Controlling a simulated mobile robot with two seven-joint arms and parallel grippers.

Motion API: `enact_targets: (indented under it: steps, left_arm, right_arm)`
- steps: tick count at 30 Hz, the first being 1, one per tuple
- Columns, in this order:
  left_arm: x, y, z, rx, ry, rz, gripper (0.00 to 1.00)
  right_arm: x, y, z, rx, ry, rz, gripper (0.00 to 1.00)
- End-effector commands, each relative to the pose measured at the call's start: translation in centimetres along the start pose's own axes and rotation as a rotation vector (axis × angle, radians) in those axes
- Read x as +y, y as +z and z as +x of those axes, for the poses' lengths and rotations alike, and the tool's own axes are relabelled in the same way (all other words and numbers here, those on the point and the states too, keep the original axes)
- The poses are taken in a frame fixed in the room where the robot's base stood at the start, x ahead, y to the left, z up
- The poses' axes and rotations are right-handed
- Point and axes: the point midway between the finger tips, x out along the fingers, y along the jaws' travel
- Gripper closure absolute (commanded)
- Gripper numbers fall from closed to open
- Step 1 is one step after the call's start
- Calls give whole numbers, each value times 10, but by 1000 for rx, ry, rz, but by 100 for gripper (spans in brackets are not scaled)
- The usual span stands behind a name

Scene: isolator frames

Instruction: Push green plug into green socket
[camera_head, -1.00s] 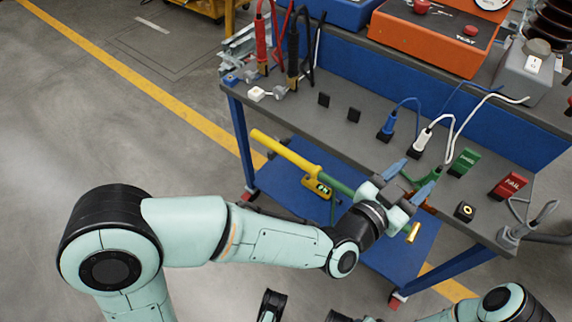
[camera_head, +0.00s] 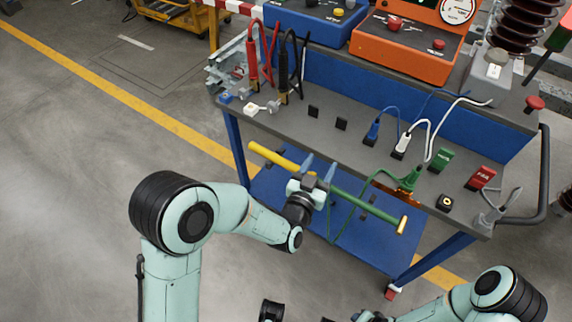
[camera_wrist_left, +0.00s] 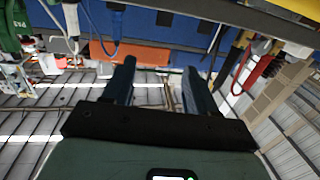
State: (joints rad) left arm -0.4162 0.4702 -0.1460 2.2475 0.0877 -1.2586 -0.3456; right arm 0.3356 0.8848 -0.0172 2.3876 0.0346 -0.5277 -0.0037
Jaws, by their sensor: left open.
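The green plug (camera_head: 411,179) stands near the front edge of the bench in the head view, with its green cable looping down past that edge. An orange-brown piece shows just below it. The green socket cannot be made out apart from the plug, and I cannot tell how deep the plug sits. My left gripper (camera_head: 318,170) is open and empty, left of the plug and clearly apart from it, in front of the bench. Its two spread fingers (camera_wrist_left: 158,82) also show in the left wrist view with nothing between them.
Blue (camera_head: 373,131) and white (camera_head: 402,145) plugs stand on the bench left of the green plug. The green PASS block (camera_head: 441,160) and red FAIL block (camera_head: 481,178) are to its right. A yellow-green rod (camera_head: 350,199) runs behind my left gripper, above the lower blue shelf.

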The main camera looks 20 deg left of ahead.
Motion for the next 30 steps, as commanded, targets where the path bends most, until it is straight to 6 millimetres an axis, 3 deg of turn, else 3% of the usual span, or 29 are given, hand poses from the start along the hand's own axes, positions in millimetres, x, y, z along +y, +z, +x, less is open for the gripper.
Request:
enact_targets:
  steps: [9, 15, 30]
  left_arm:
    - [-57, 25, -7, 3, -86, 5, 43]
    - [-79, 35, -12, 9, -115, 4, 43]
    - [-87, 39, -15, 12, -124, 4, 43]
  right_arm:
    - [-7, -5, -23, 7, -4, -1, 57]
    - [-9, -7, -31, 9, -5, -2, 57]
    - [-10, -7, -33, 10, -5, -2, 57]
